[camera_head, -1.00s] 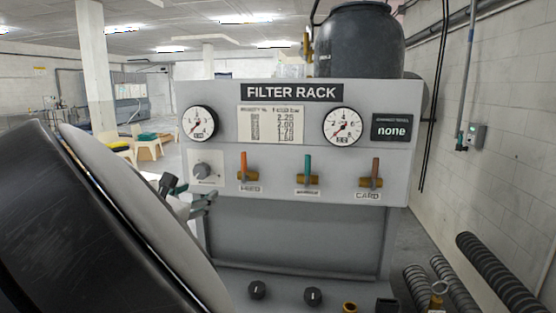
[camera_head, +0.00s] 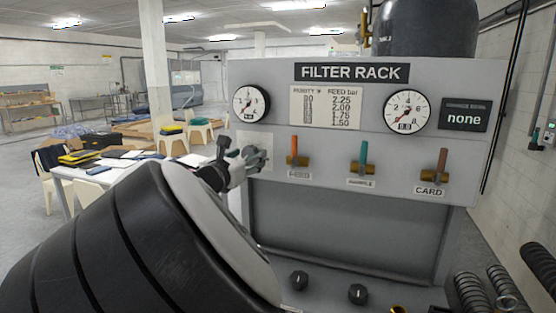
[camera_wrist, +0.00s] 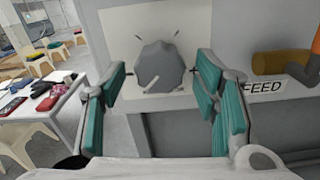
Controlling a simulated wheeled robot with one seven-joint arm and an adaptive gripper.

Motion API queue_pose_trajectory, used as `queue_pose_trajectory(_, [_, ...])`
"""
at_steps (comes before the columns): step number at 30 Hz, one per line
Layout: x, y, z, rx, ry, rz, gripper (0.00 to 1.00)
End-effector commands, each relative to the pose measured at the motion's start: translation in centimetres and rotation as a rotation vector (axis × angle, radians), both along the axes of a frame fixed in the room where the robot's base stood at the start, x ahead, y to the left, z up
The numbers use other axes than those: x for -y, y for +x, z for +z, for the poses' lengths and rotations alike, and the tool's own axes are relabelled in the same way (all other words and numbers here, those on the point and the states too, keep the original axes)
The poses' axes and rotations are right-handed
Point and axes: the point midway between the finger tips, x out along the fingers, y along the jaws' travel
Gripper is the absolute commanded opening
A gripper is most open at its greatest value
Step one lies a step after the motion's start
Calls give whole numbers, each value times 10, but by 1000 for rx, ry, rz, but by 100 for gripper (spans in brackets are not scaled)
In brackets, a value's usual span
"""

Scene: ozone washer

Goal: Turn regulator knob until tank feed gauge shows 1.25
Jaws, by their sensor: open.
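The grey regulator knob (camera_wrist: 160,66) sits on a pale square plate in the wrist view, with a light pointer mark at its lower left. My open gripper (camera_wrist: 160,95) has one teal-padded finger on each side of the knob's lower part, apart from it. The left gauge (camera_head: 250,103) is above the knob and the right gauge (camera_head: 407,111) is further right. Both needles point to the lower left; their readings are too small to tell.
The filter rack panel (camera_head: 330,140) carries an orange FEED valve (camera_head: 297,152), a teal valve (camera_head: 363,162) and a brown CARD valve (camera_head: 437,170). A chart (camera_head: 326,107) lists feed values. A display (camera_head: 465,117) reads "none". A cluttered white table (camera_head: 75,174) stands left.

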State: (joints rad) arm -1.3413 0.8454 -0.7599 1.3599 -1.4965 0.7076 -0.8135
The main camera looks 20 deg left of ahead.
Motion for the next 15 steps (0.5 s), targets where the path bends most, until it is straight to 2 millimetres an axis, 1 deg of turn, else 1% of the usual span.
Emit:
queue_pose_trajectory(1, [0,8,-1,1,2,1,56])
queue_pose_trajectory(6, [1,17,0,1,2,1,56])
queue_pose_trajectory(15, [1,18,2,0,1,1,56])
